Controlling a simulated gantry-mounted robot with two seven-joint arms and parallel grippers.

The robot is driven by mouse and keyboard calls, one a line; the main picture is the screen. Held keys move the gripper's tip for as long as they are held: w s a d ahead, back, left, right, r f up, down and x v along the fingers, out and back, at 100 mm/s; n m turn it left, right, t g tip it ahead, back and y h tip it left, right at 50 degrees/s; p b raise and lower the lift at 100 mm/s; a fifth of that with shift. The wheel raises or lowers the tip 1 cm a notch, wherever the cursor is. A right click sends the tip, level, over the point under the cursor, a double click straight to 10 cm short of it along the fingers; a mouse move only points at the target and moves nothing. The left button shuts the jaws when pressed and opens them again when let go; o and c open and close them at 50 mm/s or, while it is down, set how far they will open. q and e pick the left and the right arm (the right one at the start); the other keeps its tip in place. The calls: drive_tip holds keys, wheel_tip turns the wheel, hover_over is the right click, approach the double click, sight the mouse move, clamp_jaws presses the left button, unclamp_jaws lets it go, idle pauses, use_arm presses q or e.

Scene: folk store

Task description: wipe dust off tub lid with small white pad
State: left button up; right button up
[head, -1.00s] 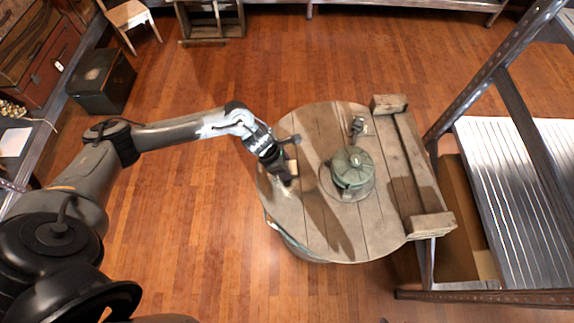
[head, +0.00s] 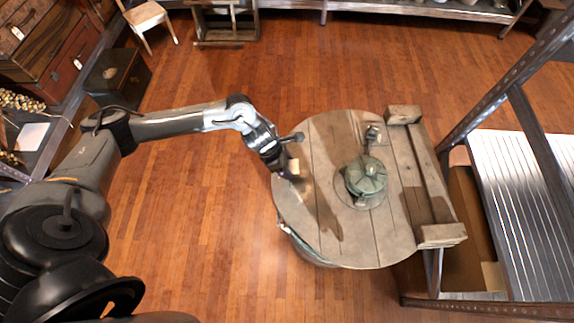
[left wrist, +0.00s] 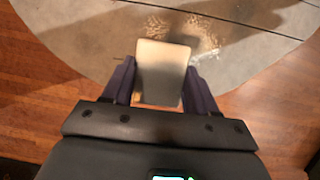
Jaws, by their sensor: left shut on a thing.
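The tub lid (head: 335,135) is a round top of worn wooden planks on a tub, right of centre in the head view. It also fills the upper part of the left wrist view (left wrist: 85,40). My left gripper (head: 286,166) is over the lid's left edge, shut on the small pale pad (left wrist: 165,65), which sticks out between its fingers. I cannot tell whether the pad touches the lid. A pale speckled dust patch (left wrist: 207,36) lies on the wood just beyond the pad. My right gripper is not in view.
A green lantern-like object (head: 366,175) lies on the lid, right of the gripper. A wooden frame piece (head: 430,180) lies along the right side. A metal shelf rack (head: 520,190) stands further right. The floor left of the tub is clear.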

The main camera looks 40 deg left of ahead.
use_arm(q)
drive_tip(key=shift+r+p, duration=0.8)
drive_tip(key=shift+r, duration=0.7)
drive_tip(key=shift+f, duration=0.1)
